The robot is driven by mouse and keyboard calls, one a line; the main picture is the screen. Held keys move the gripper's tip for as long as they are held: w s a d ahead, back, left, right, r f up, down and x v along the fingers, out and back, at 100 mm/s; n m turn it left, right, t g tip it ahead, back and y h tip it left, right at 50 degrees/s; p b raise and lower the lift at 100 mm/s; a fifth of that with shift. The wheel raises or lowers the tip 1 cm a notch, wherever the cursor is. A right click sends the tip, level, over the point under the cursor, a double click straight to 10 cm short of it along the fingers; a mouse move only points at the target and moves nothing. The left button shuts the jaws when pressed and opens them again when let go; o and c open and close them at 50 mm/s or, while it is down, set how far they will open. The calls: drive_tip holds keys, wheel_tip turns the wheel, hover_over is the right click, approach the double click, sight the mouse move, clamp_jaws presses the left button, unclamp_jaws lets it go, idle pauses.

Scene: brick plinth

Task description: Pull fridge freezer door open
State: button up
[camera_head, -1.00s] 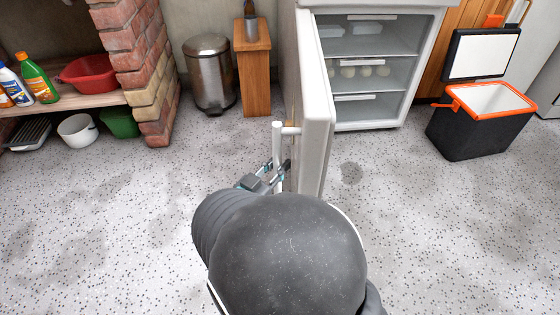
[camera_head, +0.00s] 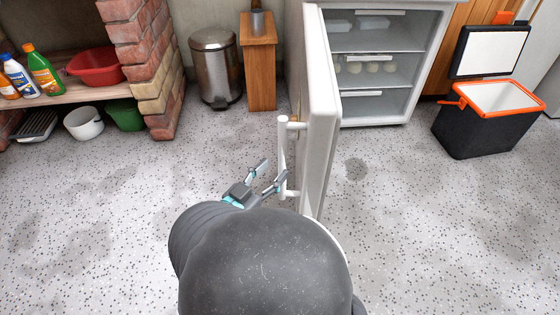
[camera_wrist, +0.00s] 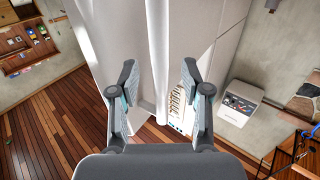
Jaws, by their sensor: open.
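The white fridge freezer door (camera_head: 322,110) stands swung wide open, seen nearly edge-on in the head view. Its white bar handle (camera_head: 283,145) is upright on the door's left face. My gripper (camera_head: 272,172) is open and empty, just left of the handle's lower end. The fingers are spread, and the head view does not settle whether one touches the bar. In the wrist view a white upright bar (camera_wrist: 157,60), seemingly the handle, shows between the spread fingertips of my gripper (camera_wrist: 158,72). The fridge interior (camera_head: 368,70) is exposed, with shelves holding round pale items.
A black and orange cool box (camera_head: 470,135) with its lid up stands right of the fridge. A steel bin (camera_head: 215,70) and a wooden stand (camera_head: 260,65) are behind the door's left side. The speckled floor (camera_head: 100,210) to the left is clear.

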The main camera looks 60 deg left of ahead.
drive_tip(key=v, duration=0.6)
drive_tip(key=shift+s+d, duration=0.2)
drive_tip(key=shift+s, duration=0.15)
